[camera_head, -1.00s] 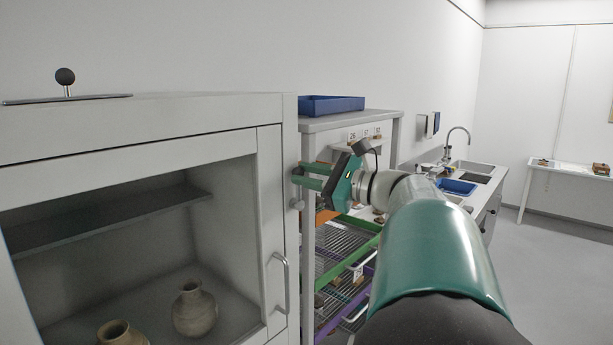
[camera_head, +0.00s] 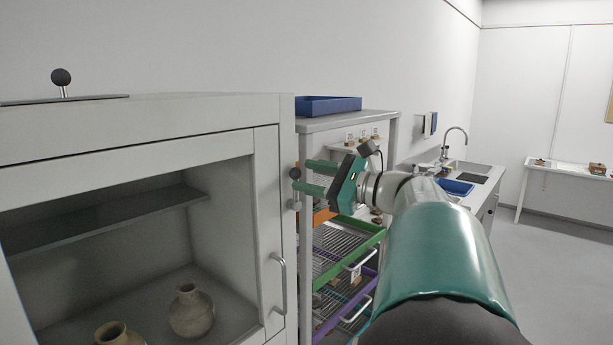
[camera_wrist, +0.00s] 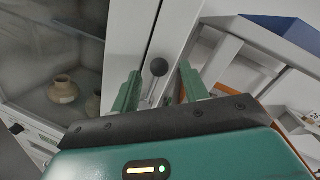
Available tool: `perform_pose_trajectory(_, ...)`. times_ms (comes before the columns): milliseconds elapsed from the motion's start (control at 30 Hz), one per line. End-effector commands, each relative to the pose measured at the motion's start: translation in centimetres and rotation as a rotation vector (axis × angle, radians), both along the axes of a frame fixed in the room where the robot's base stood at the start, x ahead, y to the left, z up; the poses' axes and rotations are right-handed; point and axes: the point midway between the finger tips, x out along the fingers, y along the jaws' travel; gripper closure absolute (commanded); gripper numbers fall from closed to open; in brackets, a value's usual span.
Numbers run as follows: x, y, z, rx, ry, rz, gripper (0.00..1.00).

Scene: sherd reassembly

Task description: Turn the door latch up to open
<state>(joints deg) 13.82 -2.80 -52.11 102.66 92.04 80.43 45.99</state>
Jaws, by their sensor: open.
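The door latch is on the right edge of the white cabinet's front. In the wrist view the knob (camera_wrist: 159,67) sits between the two fingertips, with a gap on both sides. The glazed cabinet door (camera_head: 268,225) looks closed, with a grey bar handle (camera_head: 280,284) on it.
Clay pots (camera_head: 190,311) stand inside the cabinet. A rack with a blue tray (camera_head: 329,105) on top and coloured wire shelves (camera_head: 345,240) is close beside the cabinet, behind my gripper. A sink counter (camera_head: 465,172) is farther back; open floor lies at the right.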

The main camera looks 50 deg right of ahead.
Motion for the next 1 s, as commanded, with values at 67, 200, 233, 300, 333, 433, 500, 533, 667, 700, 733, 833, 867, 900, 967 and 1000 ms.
perform_pose_trajectory(67,-1.5,-0.4,0.0,0.000,-0.001,-0.004,0.55)
perform_pose_trajectory(200,-4.5,-1.2,-0.2,0.001,0.000,-0.007,0.55)
perform_pose_trajectory(233,-5.1,-1.4,-0.2,0.001,0.000,-0.006,0.55)
perform_pose_trajectory(300,-6.7,-1.8,-0.3,0.001,0.000,-0.007,0.55)
perform_pose_trajectory(333,-7.3,-1.9,-0.3,0.001,0.000,-0.007,0.55)
perform_pose_trajectory(433,-9.2,-2.5,-0.4,0.001,0.000,-0.006,0.55)
perform_pose_trajectory(500,-10.3,-2.7,-0.5,0.002,0.001,-0.005,0.55)
perform_pose_trajectory(533,-10.7,-2.8,-0.5,0.002,0.002,-0.005,0.55)
perform_pose_trajectory(667,-11.8,-3.0,-0.5,0.001,0.000,-0.004,0.55)
perform_pose_trajectory(700,-11.9,-3.1,-0.5,0.001,0.000,-0.002,0.55)
perform_pose_trajectory(733,-12.0,-3.1,-0.5,0.001,0.000,-0.002,0.55)
perform_pose_trajectory(833,-12.1,-3.1,-0.5,0.001,0.001,-0.001,0.55)
perform_pose_trajectory(867,-12.0,-3.1,-0.5,0.001,0.001,-0.001,0.55)
perform_pose_trajectory(900,-12.0,-3.1,-0.5,0.001,0.000,-0.002,0.55)
perform_pose_trajectory(967,-12.0,-3.1,-0.5,0.001,0.000,-0.002,0.55)
perform_pose_trajectory(1000,-12.0,-3.1,-0.5,0.001,0.000,-0.002,0.55)
